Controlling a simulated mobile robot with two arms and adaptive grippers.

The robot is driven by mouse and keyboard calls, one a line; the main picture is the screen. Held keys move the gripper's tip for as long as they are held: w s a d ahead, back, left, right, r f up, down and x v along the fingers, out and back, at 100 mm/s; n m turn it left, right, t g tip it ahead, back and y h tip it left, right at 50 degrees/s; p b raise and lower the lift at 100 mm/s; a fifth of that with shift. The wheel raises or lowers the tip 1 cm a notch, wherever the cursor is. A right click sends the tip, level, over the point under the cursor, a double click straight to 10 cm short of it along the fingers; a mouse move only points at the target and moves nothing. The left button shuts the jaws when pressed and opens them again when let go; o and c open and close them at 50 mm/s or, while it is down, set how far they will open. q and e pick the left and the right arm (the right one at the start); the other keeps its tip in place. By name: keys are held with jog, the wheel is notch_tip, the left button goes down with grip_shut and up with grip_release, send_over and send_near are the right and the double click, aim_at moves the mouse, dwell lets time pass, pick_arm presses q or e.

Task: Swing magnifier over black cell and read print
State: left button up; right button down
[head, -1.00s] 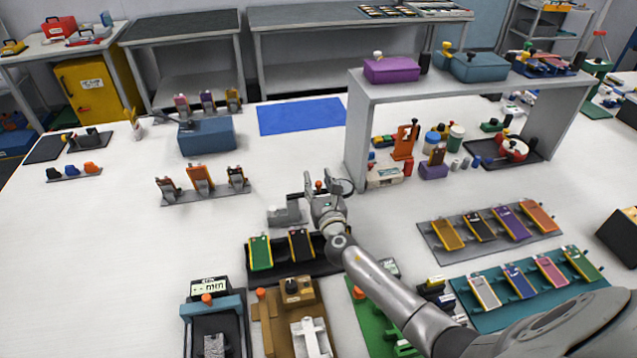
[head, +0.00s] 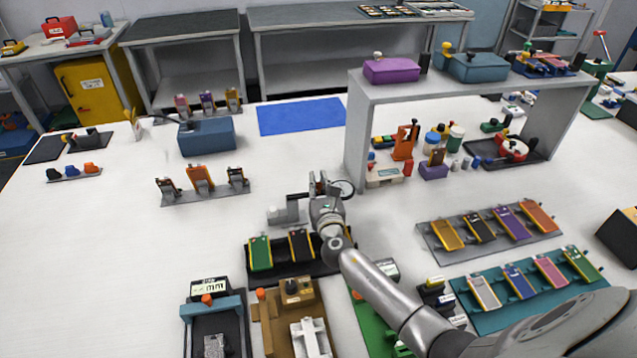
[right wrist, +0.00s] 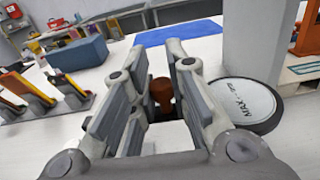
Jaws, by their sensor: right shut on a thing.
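The magnifier has a round, dark-rimmed lens (head: 345,188) and a grey stand (head: 283,215) behind the black tray. In the right wrist view the lens (right wrist: 242,104) is pale and shows print beginning "MAX"; the rest is hard to read. My right gripper (head: 318,181) is shut on the magnifier's red-brown knob (right wrist: 160,90), with the lens to its right. The black cell (head: 301,243) lies tilted in the black tray, nearer than the lens, which is not over it in the head view. My left gripper is not in view.
A green cell (head: 260,252) lies beside the black one. A grey shelf (head: 357,135) stands right of the lens. A holder with several upright cells (head: 200,180) is at left. Trays of cells (head: 490,232) lie at right. White table is clear around the blue mat (head: 300,116).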

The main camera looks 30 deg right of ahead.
aim_at(320, 187)
jog(key=m+h, duration=0.1)
jog(key=s+g+h, duration=0.1)
jog(key=shift+a+m+h, duration=0.3)
jog(key=shift+a+m, duration=0.05)
jog(key=shift+m, duration=0.05)
jog(key=shift+s+a+f+m+g+h, duration=0.15)
jog(key=shift+s+m+g+h, duration=0.2)
jog(key=shift+h, duration=0.2)
jog(key=shift+s+a+r+m+g+h, duration=0.15)
jog(key=shift+m+g+h, duration=0.1)
jog(key=shift+m+h, duration=0.25)
jog(key=m+g+h, duration=0.1)
jog(key=s+a+m+g+h+b, duration=0.1)
jog(key=h, duration=0.1)
jog(key=shift+f+b, duration=0.2)
jog(key=shift+b, duration=0.1)
jog(key=shift+s+a+r+m+g+h+b, duration=0.1)
jog(key=shift+s+a+m+g+h+b, duration=0.1)
jog(key=shift+m+g+h+b, duration=0.35)
jog(key=shift+s+a+f+m+g+h+b, duration=0.1)
jog(key=shift+s+a+m+g+h+b, duration=0.2)
jog(key=shift+g, duration=0.4)
jog(key=shift+s+a+r+m+g+h+b, duration=0.1)
jog(key=shift+m+g+h+b, duration=0.1)
jog(key=shift+m+g+h, duration=0.35)
jog(key=shift+s, duration=0.1)
jog(key=c, duration=1.4)
grip_release()
jog(key=shift+o, duration=0.2)
jog(key=shift+r, duration=0.15)
